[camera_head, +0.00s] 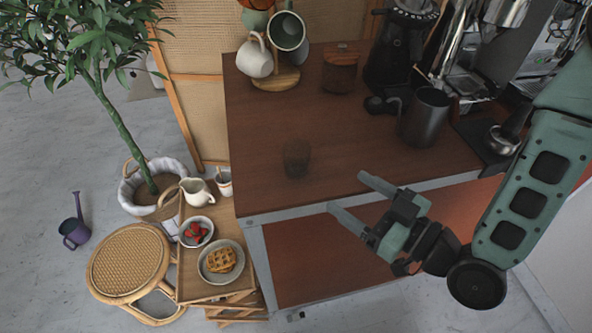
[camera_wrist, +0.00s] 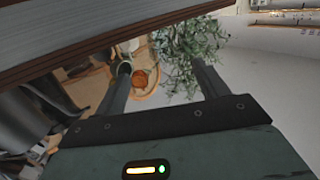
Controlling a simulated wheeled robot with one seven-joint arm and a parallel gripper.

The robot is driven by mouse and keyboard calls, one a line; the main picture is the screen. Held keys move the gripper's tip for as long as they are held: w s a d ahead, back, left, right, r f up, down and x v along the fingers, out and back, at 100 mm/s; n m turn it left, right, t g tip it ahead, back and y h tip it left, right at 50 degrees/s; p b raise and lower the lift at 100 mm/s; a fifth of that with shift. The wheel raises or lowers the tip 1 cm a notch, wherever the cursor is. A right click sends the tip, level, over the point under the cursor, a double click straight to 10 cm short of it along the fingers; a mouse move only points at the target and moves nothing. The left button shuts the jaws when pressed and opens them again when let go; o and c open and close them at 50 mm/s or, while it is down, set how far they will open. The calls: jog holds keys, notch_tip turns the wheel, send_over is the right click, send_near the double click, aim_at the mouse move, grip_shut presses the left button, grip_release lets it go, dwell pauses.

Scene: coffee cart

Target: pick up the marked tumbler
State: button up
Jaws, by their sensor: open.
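A dark, see-through tumbler (camera_head: 296,158) stands upright on the brown cart top, near its front left part. No clear mark on it can be made out. My gripper (camera_head: 346,192) is open and empty at the cart's front edge, to the right of the tumbler and apart from it. In the wrist view my two fingers (camera_wrist: 158,82) are spread with nothing between them close by. I cannot make out the tumbler in the wrist view.
A mug tree (camera_head: 284,79) with mugs, a lidded jar (camera_head: 340,70), a grinder (camera_head: 393,50) and a dark metal pitcher (camera_head: 425,117) stand on the cart top (camera_head: 262,120). A side table with a waffle plate (camera_head: 222,262) is at left. The cart top around the tumbler is clear.

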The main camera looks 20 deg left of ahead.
aim_at(307, 163)
jog(key=shift+f+b+x, duration=0.15)
jog(key=shift+b+x, duration=0.45)
jog(key=shift+b, duration=0.45)
jog(key=shift+f+b+x, duration=0.15)
jog(key=shift+b+x, duration=0.45)
jog(key=shift+b, duration=0.45)
jog(key=x, duration=0.4)
jog(key=p+x, duration=0.1)
jog(key=x, duration=0.1)
jog(key=shift+s+r, duration=0.1)
jog(key=shift+r, duration=0.25)
jog(key=shift+p+x, duration=0.9)
jog(key=shift+x, duration=2.15)
jog(key=c, duration=1.1)
